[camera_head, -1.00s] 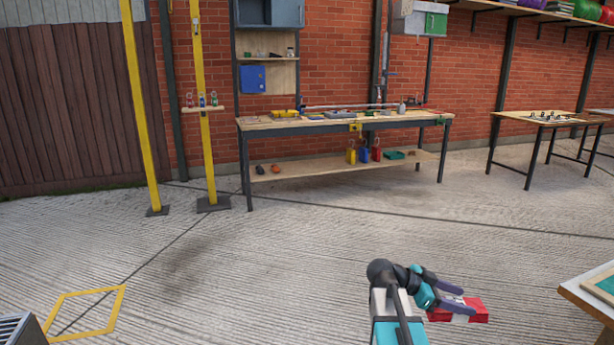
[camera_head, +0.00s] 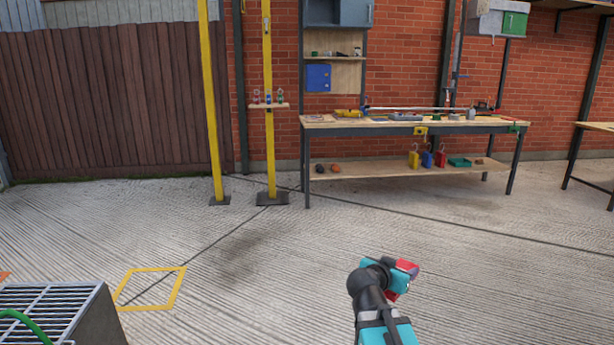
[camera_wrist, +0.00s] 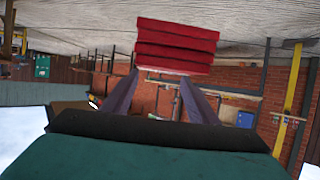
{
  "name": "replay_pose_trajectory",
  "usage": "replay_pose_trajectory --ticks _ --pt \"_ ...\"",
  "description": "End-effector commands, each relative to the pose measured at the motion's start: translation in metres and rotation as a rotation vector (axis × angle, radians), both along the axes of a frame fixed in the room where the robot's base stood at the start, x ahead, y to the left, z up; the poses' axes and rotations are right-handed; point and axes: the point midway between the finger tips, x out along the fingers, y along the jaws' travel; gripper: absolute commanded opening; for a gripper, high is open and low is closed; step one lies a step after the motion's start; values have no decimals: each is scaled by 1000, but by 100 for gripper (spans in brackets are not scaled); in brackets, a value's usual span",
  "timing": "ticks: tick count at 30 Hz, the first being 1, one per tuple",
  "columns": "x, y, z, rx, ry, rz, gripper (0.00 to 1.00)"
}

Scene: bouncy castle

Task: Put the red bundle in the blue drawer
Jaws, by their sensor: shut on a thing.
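The red bundle (camera_head: 407,266) is in my gripper (camera_head: 398,281), held above the concrete floor at the lower middle of the head view. In the wrist view the red bundle (camera_wrist: 177,45) looks like a stack of flat red layers between the fingertips of my gripper (camera_wrist: 160,75). My gripper is shut on it. A blue box-like unit (camera_head: 318,78) hangs on the wooden back panel left of the workbench, far from my gripper. Its front looks closed; I cannot tell whether it is a drawer or a door. It also shows in the wrist view (camera_wrist: 245,119).
A long workbench (camera_head: 385,128) with tools and a lower shelf stands against the brick wall. Two yellow posts (camera_head: 213,110) stand to its left. A metal grated box (camera_head: 60,300) is at lower left, beside a yellow floor marking (camera_head: 150,288). The floor before the bench is clear.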

Motion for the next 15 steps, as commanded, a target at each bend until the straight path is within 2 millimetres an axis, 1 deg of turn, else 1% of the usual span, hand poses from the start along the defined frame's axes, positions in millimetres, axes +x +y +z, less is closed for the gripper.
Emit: replay_pose_trajectory --ticks 1,2,6,9,15 --pt "4 12 5 1 -2 53 28" --pt "7 20 9 -1 -4 86 28" --pt "18 44 21 1 -2 207 28" --pt "24 55 30 0 -4 278 28" --pt "33 70 44 2 -3 391 28"
